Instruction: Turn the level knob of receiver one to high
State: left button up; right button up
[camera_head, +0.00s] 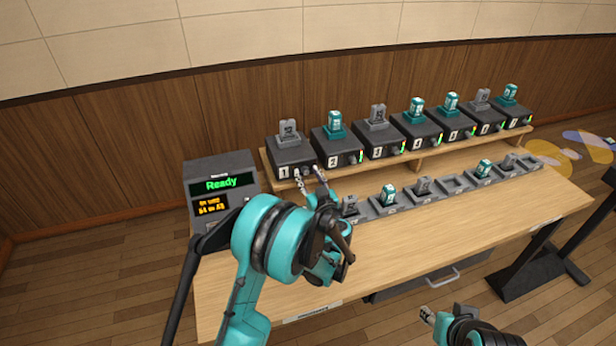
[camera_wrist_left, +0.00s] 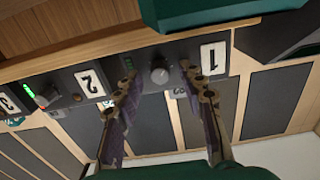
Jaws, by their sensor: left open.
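Receiver one (camera_head: 288,158) is a dark box marked 1, at the left end of the raised shelf, with a grey pack standing on top. Its round grey level knob (camera_wrist_left: 160,74) shows in the left wrist view, between the number label and a dim green light strip (camera_wrist_left: 128,63). My left gripper (camera_head: 307,172) is open at the front of receiver one. In the left wrist view the fingertips (camera_wrist_left: 156,70) lie on either side of the knob, with a gap to each. The knob's pointer is too small to read. My right gripper (camera_head: 428,316) is low at the right, its jaws unclear.
Receiver two (camera_head: 336,147) stands close beside receiver one, with several more receivers along the shelf (camera_head: 428,152). A tray row (camera_head: 408,200) with teal and grey packs lies in front. A console (camera_head: 215,170) reading Ready stands at the left. The front tabletop (camera_head: 440,230) is clear.

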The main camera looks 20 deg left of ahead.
pick_arm(q)
grip_shut()
